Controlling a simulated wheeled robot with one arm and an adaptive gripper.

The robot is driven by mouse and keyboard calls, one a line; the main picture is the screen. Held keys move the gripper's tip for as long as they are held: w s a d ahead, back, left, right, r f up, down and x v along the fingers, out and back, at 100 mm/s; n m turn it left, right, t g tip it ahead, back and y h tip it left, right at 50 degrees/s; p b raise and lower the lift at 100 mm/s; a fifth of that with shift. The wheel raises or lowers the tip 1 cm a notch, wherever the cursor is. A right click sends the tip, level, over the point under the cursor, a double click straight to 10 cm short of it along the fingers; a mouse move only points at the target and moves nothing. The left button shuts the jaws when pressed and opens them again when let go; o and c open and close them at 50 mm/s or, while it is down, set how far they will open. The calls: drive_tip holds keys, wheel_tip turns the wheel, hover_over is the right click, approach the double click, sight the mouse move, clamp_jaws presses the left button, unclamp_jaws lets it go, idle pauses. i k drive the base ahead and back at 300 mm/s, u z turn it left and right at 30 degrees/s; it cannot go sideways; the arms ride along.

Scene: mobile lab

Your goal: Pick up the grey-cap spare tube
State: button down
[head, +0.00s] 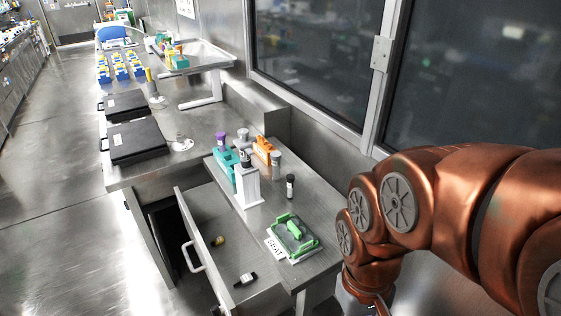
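Two tubes with grey caps show among the racks on the counter. One grey-capped tube (276,164) stands at the right, close to the orange rack (262,150). The other grey-capped tube (243,135) is farther back, between the teal rack (225,163) and the orange rack; its lower part is hidden. I cannot tell which one is the spare. My gripper is at the bottom edge, below my copper arm, right of the counter and well apart from the tubes. Only part of the wrist end (368,291) shows, and the fingers cannot be made out.
A white stand (248,186) holds a dark-capped tube in front of the racks. A dark-capped vial (290,187) stands to the right. The open drawer (215,262) holds two small vials. A window wall borders the counter.

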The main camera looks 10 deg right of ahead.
sight(275, 164)
drive_tip(key=z, duration=1.25)
drive_tip(key=i, duration=0.5)
drive_tip(key=u, duration=2.35)
